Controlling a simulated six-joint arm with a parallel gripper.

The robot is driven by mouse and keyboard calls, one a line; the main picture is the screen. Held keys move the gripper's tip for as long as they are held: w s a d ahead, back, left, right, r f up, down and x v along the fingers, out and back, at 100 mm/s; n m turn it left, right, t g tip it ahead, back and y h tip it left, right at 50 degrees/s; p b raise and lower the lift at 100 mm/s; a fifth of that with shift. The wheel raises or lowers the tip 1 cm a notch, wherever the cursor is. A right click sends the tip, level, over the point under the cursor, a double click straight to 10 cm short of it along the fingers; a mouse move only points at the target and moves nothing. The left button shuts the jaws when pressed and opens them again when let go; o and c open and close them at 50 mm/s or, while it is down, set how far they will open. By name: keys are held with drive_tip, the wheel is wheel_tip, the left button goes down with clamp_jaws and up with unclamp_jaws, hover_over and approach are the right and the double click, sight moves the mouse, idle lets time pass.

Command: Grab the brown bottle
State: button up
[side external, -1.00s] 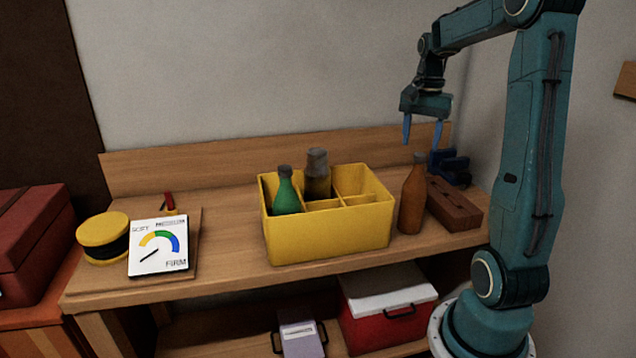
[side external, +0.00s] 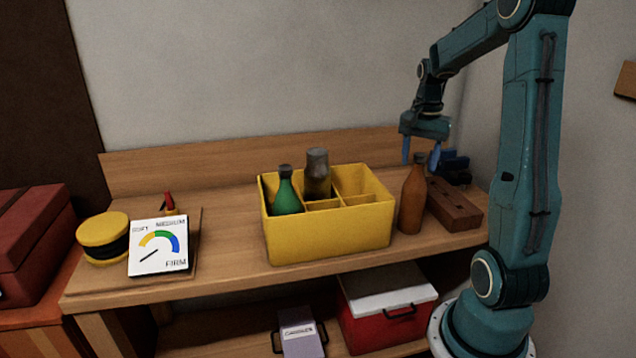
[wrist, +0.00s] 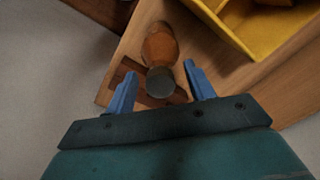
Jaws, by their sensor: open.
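The brown bottle (side external: 412,198) stands upright on the wooden bench, just right of the yellow crate. It has a dark cap. In the wrist view the brown bottle (wrist: 160,48) lies ahead, between the lines of the two blue fingers, with its cap nearest. My gripper (side external: 421,155) is open and points down at about the height of the bottle's cap. In the wrist view my gripper (wrist: 160,90) has a finger on each side of the cap, with gaps on both sides. I cannot tell whether the fingertips are level with the neck.
The yellow divided crate (side external: 328,237) holds a green bottle (side external: 286,194) and a dark brownish bottle (side external: 317,178). A brown block (side external: 455,208) lies right of the brown bottle, with a dark blue object (side external: 452,165) behind. A gauge card (side external: 158,247) stands far left.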

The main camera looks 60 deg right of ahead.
clamp_jaws()
drive_tip(key=shift+r, duration=0.1)
idle(0.4)
wheel_tip(320, 180, up, 20)
idle(0.8)
idle(0.5)
